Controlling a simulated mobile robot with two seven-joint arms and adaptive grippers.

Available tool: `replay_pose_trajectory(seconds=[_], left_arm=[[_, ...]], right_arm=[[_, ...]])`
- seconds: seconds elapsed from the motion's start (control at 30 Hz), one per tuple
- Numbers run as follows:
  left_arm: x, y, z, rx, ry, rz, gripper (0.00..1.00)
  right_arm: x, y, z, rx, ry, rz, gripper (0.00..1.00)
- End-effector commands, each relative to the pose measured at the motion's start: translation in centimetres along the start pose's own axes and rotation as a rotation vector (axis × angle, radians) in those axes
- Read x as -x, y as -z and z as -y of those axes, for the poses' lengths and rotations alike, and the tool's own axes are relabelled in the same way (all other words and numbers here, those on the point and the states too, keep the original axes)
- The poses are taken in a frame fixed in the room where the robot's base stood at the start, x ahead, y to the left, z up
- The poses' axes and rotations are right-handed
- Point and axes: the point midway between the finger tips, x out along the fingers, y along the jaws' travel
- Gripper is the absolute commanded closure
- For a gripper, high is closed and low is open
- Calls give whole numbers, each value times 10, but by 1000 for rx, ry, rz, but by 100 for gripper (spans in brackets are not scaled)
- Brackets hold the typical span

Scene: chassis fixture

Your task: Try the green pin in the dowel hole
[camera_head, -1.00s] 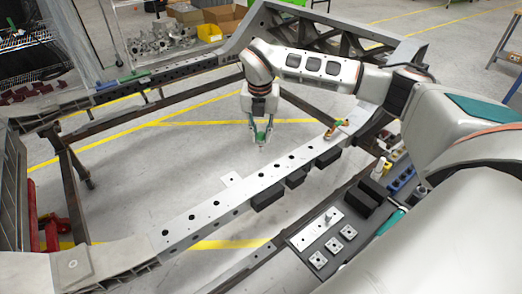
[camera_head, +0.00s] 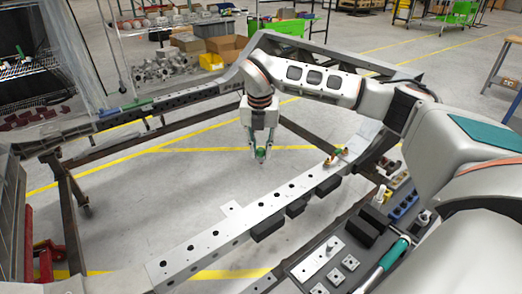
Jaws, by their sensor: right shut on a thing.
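My right gripper (camera_head: 261,155) hangs pointing down over the open middle of the chassis frame, beyond the near rail. It is shut on the green pin (camera_head: 261,151), which shows as green between the fingers and is partly hidden by them. The near rail (camera_head: 222,234) is a pale metal beam with a row of dark round holes. The gripper and pin appear apart from it. I cannot tell which hole is the dowel hole. My left gripper is not in view.
Brass-coloured parts (camera_head: 337,156) stand on the rail's right end. Black blocks (camera_head: 269,227) sit along its near side. A dark bench holds a light plate (camera_head: 318,258), small square parts and blue holders (camera_head: 404,207). The floor inside the frame is clear.

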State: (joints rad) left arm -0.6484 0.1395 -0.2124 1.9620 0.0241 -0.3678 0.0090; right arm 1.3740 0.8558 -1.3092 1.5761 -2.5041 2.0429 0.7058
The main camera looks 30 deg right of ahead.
Motion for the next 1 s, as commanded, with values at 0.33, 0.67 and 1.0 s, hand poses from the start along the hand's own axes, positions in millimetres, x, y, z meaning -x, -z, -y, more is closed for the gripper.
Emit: replay_pose_trajectory(seconds=[0.33, 0.67, 1.0], left_arm=[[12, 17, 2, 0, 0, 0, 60], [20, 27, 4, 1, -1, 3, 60], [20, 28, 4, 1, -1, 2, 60]], right_arm=[[22, -3, 0, 0, -1, 1, 100], [38, -5, 0, 0, -1, 1, 100], [54, -7, 0, -1, 0, 1, 100]])
